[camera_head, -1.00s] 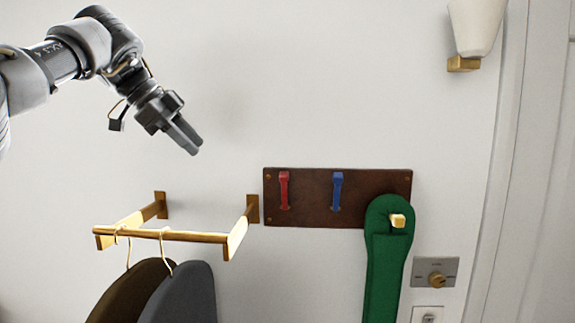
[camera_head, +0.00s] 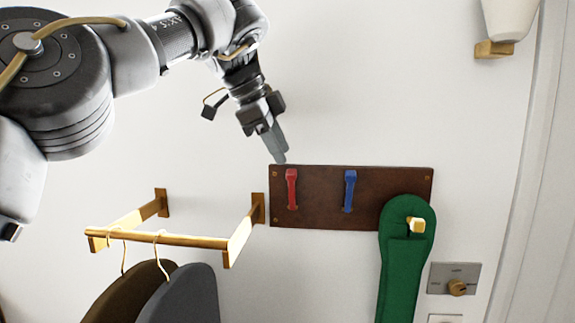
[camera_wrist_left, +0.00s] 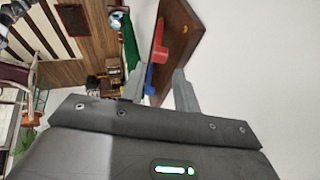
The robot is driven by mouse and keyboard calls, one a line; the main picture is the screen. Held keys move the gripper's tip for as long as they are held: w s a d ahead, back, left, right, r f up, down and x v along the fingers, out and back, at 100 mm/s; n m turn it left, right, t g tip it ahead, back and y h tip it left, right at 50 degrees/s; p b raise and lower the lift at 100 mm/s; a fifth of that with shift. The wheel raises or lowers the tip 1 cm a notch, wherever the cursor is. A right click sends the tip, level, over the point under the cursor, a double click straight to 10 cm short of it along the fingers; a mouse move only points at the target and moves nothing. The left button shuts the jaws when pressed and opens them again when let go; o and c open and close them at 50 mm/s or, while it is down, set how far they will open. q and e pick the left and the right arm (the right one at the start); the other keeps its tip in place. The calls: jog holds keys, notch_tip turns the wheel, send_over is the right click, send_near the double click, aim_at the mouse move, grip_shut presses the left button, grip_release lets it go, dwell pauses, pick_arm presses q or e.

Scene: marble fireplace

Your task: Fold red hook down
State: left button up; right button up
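The red hook (camera_head: 291,190) is at the left end of a dark brown board (camera_head: 321,215) on the wall. In the head view it looks like a narrow upright bar. In the left wrist view the red hook (camera_wrist_left: 160,50) stands out from the board's face, ahead of the fingers. My left gripper (camera_head: 281,157) points down, just above the board's upper left corner in the head view. In the left wrist view its two fingers (camera_wrist_left: 158,82) are apart with nothing held between them. My right gripper is not in view.
A blue hook (camera_head: 350,191) is right of the red one. A green item (camera_head: 406,260) hangs from a brass peg (camera_head: 416,225) at the board's right end. A brass rail (camera_head: 165,238) with dark clothes on hangers juts out at left. The wall above the board is bare.

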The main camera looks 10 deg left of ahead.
aim_at(289, 171)
pick_arm(q)
jog(key=x, duration=0.4)
jog(key=shift+a+f, duration=0.15)
jog(key=shift+a, duration=0.2)
jog(key=shift+w+d+f, duration=0.1)
jog(key=shift+d+f, duration=0.05)
jog(key=shift+d, duration=0.2)
jog(key=shift+a, duration=0.1)
grip_shut()
